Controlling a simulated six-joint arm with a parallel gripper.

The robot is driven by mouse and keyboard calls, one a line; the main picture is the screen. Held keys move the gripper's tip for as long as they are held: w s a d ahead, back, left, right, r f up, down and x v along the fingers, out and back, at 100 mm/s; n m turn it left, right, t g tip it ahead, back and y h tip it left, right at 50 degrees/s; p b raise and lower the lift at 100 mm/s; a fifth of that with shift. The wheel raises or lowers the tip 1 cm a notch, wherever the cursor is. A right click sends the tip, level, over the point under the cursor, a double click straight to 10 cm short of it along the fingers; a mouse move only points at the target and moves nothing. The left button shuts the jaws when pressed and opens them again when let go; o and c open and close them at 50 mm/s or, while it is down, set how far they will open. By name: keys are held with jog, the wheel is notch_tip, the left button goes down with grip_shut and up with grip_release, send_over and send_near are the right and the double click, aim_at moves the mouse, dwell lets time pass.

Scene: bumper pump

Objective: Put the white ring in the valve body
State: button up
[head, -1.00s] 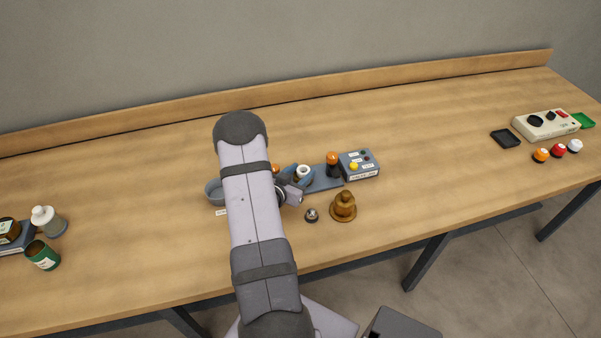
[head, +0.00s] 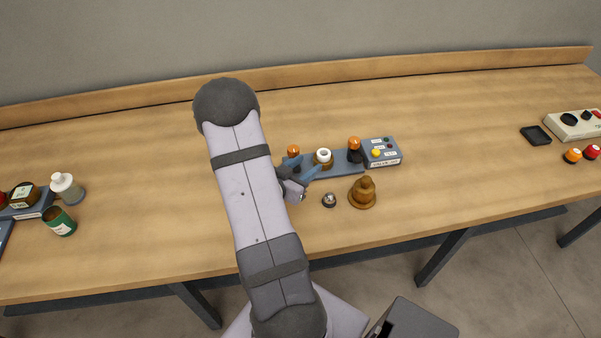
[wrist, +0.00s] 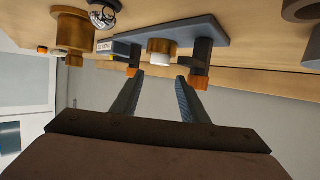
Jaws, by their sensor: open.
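The white ring (head: 324,153) sits upright at the top of the small brass valve body (head: 325,165) on a blue-grey base plate (head: 343,167). In the wrist view, which looks upside down, the white ring (wrist: 159,58) protrudes from the brass body (wrist: 162,46); how deep it sits cannot be told. My gripper (head: 310,171) is just front-left of the ring. Its two blue fingers also show in the wrist view (wrist: 160,77), spread apart with nothing between them, and the ring lies beyond their tips.
Black posts with orange tops (head: 293,151) (head: 354,144) flank the valve body. A control box (head: 383,151) joins the plate's right end. A silver-domed piece (head: 329,200) and a stepped brass cap (head: 362,192) stand in front.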

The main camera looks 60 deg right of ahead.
jog(key=shift+v, duration=1.35)
